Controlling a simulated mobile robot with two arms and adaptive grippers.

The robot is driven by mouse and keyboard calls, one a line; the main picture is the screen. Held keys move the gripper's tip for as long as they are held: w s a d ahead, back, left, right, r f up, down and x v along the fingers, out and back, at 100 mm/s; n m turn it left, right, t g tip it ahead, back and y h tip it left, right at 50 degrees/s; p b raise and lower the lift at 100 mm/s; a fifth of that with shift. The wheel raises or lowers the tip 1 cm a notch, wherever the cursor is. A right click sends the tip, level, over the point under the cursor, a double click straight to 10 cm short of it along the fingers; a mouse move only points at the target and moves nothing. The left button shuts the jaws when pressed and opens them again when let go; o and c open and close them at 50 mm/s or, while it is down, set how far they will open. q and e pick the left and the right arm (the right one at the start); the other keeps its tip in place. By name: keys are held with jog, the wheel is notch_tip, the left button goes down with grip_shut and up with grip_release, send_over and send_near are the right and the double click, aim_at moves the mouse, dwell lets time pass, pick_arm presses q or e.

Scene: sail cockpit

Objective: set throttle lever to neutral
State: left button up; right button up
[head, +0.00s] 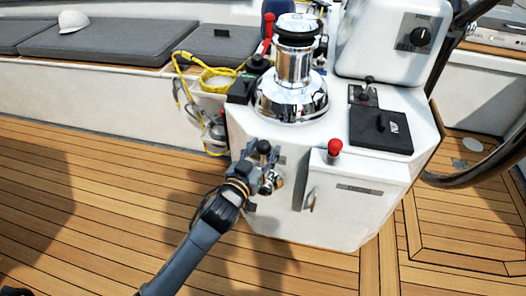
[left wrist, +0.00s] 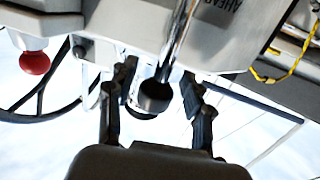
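The throttle lever has a black knob (head: 263,146) and a chrome shaft, and sits on the left side of the white console (head: 330,225). In the left wrist view the black knob (left wrist: 155,96) and chrome shaft (left wrist: 178,40) show close up. My left gripper (head: 259,156) is at the lever. In the left wrist view its two dark fingers (left wrist: 158,76) are open, one on each side of the knob, with a gap on both sides. Lettering reading "AHEA" shows on the panel beside the shaft. The lever's base is mostly hidden by my gripper in the head view.
A red ball knob (head: 335,146) stands on the console to the right of the lever. A chrome winch (head: 292,90) and a yellow rope (head: 205,72) are above and behind. A steering wheel rim (head: 480,172) is at the right. The teak deck (head: 90,190) is clear at the left.

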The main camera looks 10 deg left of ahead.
pick_arm(q)
jog(key=shift+f, duration=0.2)
jog(key=shift+s, duration=0.35)
jog(key=v, duration=1.1)
jog(key=shift+s+r, duration=0.15)
jog(key=shift+r, duration=0.1)
jog(key=shift+a, duration=0.1)
